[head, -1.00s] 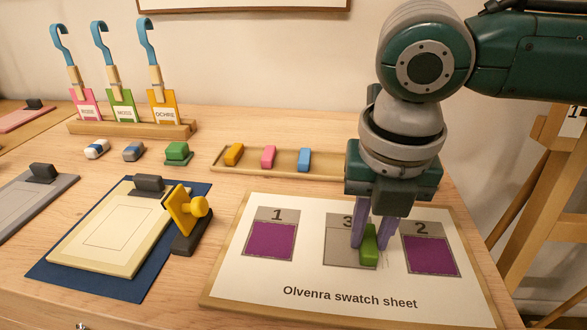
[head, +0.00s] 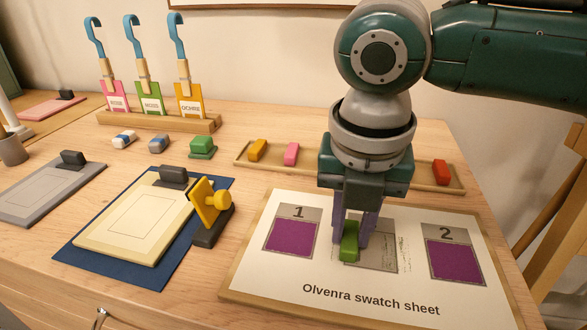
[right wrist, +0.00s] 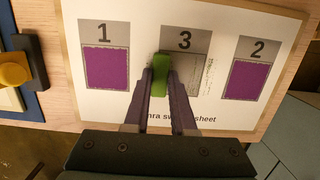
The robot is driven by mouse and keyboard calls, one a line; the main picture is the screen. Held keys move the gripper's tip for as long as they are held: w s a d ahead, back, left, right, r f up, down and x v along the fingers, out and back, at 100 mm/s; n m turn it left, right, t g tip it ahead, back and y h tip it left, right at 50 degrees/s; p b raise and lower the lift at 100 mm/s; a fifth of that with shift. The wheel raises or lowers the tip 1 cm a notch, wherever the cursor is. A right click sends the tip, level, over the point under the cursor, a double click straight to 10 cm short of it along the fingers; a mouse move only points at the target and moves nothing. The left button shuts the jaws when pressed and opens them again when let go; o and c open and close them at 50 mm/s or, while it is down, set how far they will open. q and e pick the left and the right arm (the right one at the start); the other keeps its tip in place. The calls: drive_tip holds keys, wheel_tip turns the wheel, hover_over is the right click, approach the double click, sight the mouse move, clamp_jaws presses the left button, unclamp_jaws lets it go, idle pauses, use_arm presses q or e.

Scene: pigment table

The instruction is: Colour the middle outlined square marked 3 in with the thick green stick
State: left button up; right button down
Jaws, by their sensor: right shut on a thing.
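The swatch sheet (head: 270,283) lies on the table with three marked squares. The middle square marked 3 (head: 378,257) is grey, with thin dark specks along and just past its right side; it also shows in the right wrist view (right wrist: 188,88). Squares 1 (head: 290,238) and 2 (head: 455,262) are filled purple. My right gripper (head: 356,236) is shut on the thick green stick (head: 349,241), held at the left edge of square 3. The stick also shows in the right wrist view (right wrist: 160,74). Whether its tip touches the sheet cannot be told. My left gripper is not in view.
Behind the sheet a shallow tray (head: 425,182) holds yellow (head: 258,150), pink (head: 291,154) and red (head: 440,172) sticks; my arm hides its middle.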

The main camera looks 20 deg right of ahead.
sight(389, 250)
drive_tip(key=shift+p, duration=0.35)
drive_tip(key=shift+s+d+r+p, duration=0.15)
drive_tip(key=shift+s+d+p, duration=0.35)
drive_tip(key=shift+d+p, duration=0.35)
drive_tip(key=shift+s+d+f+p, duration=0.1)
drive_tip(key=shift+s+d+p, duration=0.4)
drive_tip(key=shift+d, duration=0.3)
drive_tip(key=shift+s+d+f+p, duration=0.1)
drive_tip(key=shift+s+d+p, duration=0.4)
drive_tip(key=shift+d, duration=0.3)
drive_tip(key=shift+r+p, duration=0.1)
drive_tip(key=shift+p, duration=0.3)
drive_tip(key=shift+w+a, duration=0.2)
drive_tip(key=shift+a, duration=0.1)
drive_tip(key=shift+w+a+b, duration=0.2)
drive_tip(key=shift+w+a, duration=0.1)
drive_tip(key=shift+a, duration=0.2)
drive_tip(key=shift+w+a+b, duration=0.2)
drive_tip(key=shift+w+a, duration=0.1)
drive_tip(key=shift+a, duration=0.2)
drive_tip(key=shift+w+a+b, duration=0.3)
drive_tip(key=shift+w+a, duration=0.05)
drive_tip(key=shift+a, duration=0.2)
drive_tip(key=shift+w+a+b, duration=0.25)
drive_tip(key=shift+w+a, duration=0.1)
drive_tip(key=shift+a, duration=0.2)
